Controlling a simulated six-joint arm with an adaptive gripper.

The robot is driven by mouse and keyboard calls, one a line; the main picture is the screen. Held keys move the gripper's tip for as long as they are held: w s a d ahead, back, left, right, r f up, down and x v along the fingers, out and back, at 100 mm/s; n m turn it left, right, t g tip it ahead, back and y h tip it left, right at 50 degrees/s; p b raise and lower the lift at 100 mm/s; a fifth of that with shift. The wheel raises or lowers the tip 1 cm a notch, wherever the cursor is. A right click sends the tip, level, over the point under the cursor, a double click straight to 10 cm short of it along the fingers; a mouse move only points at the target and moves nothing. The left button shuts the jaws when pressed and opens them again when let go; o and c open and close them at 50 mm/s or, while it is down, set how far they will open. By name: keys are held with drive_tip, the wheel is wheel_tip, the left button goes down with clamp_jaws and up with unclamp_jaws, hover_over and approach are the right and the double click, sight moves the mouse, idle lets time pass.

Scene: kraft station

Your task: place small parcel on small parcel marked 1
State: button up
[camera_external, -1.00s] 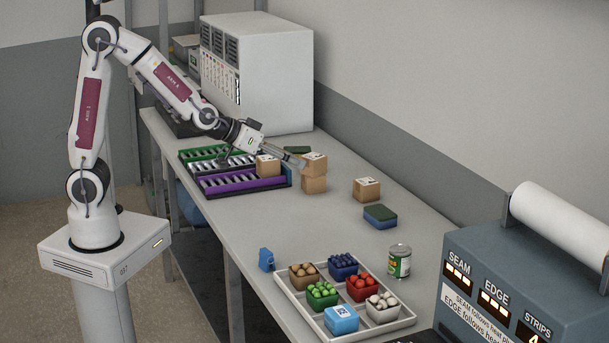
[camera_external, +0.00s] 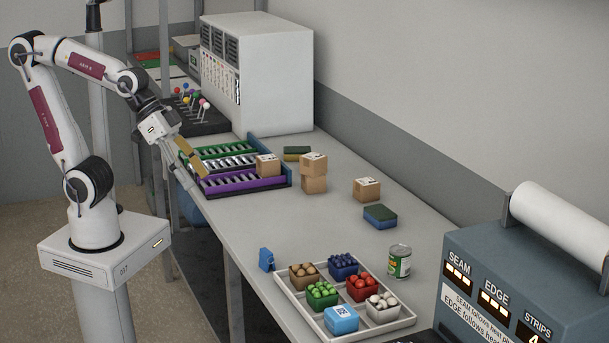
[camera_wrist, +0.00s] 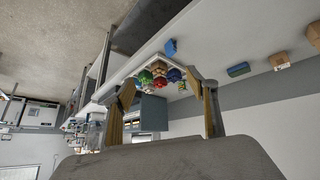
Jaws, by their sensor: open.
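Two small brown parcels stand stacked on the table right of the roller racks: the upper parcel (camera_external: 313,163) rests on the lower parcel (camera_external: 313,184). A further small parcel (camera_external: 367,189) stands alone on the table to the right. The marks on the labels are too small to read. My gripper (camera_external: 199,170) is open and empty, left of the racks and apart from every parcel. Its open fingers also show in the wrist view (camera_wrist: 166,100).
Green rack (camera_external: 217,152) and purple rack (camera_external: 240,182) lie near the left table edge. Sponges (camera_external: 380,216) stand by the wall side. A divided tray (camera_external: 322,329) with several filled tubs and a can (camera_external: 399,262) are at the front. The middle table is clear.

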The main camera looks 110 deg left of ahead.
drive_tip(key=s+d+m+g, duration=0.1)
drive_tip(key=s+d, duration=0.1)
drive_tip(key=s, duration=0.8)
drive_tip(key=shift+d+f+m+g, duration=0.2)
drive_tip(key=shift+f+m+g, duration=0.2)
drive_tip(key=shift+f, duration=0.05)
